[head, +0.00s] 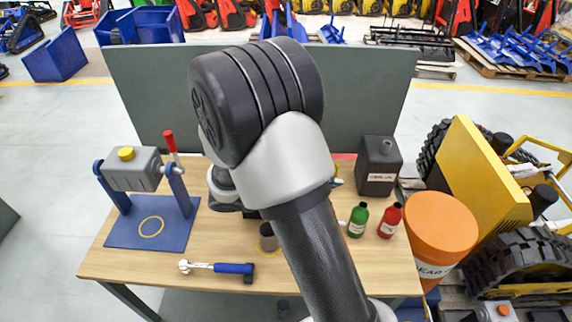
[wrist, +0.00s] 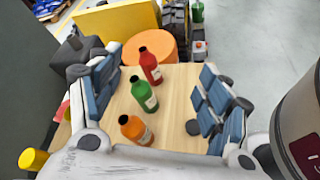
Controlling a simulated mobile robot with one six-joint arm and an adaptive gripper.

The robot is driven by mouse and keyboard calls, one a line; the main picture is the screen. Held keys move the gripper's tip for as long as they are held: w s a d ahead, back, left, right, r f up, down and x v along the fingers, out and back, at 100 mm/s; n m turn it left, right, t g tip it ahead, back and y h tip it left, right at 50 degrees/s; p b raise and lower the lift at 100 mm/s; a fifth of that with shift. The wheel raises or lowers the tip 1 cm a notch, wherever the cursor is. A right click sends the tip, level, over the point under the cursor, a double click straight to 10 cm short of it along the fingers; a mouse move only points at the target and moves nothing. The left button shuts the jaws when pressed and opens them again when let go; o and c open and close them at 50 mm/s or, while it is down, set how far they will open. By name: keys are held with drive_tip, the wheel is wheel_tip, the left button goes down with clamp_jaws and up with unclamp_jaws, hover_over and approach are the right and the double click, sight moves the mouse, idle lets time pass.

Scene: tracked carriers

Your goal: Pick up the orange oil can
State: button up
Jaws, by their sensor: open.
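The orange oil can (wrist: 136,129) stands on the wooden table in the wrist view, a small bottle with a dark cap. My gripper (wrist: 160,82) is open, its blue-padded fingers at left and right. The orange can shows between them, nearer the left finger and close to the palm in the picture; I see no contact. In the head view my arm hides the orange can and most of the gripper.
A green can (wrist: 144,94) and a red can (wrist: 150,67) stand close by in a row. A dark grey canister (head: 380,166), an orange bucket (head: 438,232), a blue-handled tool (head: 232,268) and a blue fixture (head: 150,226) are around. A grey panel (head: 140,90) backs the table.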

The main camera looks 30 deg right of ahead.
drive_tip(key=w+f+n+t+h, duration=0.1)
drive_tip(key=w+f+n+t, duration=0.1)
drive_tip(key=f, duration=0.6)
drive_tip(key=w+f+n+t+h, duration=0.2)
drive_tip(key=w+f+n+t, duration=0.1)
drive_tip(key=f+n, duration=0.3)
drive_tip(key=w+d+f+n+t+h, duration=0.1)
drive_tip(key=w+f+n+t, duration=0.1)
drive_tip(key=f, duration=0.9)
drive_tip(key=shift+w+f+n+t+h+b, duration=0.1)
drive_tip(key=shift+w+n+t+h+b, duration=0.25)
drive_tip(key=shift+n+t, duration=0.5)
drive_tip(key=shift+w+d+g, duration=0.15)
drive_tip(key=shift+d+g, duration=0.1)
drive_tip(key=shift+d, duration=0.25)
drive_tip(key=x, duration=0.6)
drive_tip(key=shift+w+d+r, duration=0.1)
drive_tip(key=shift+d+r, duration=0.1)
drive_tip(key=shift+d, duration=0.1)
drive_tip(key=c, duration=1.4)
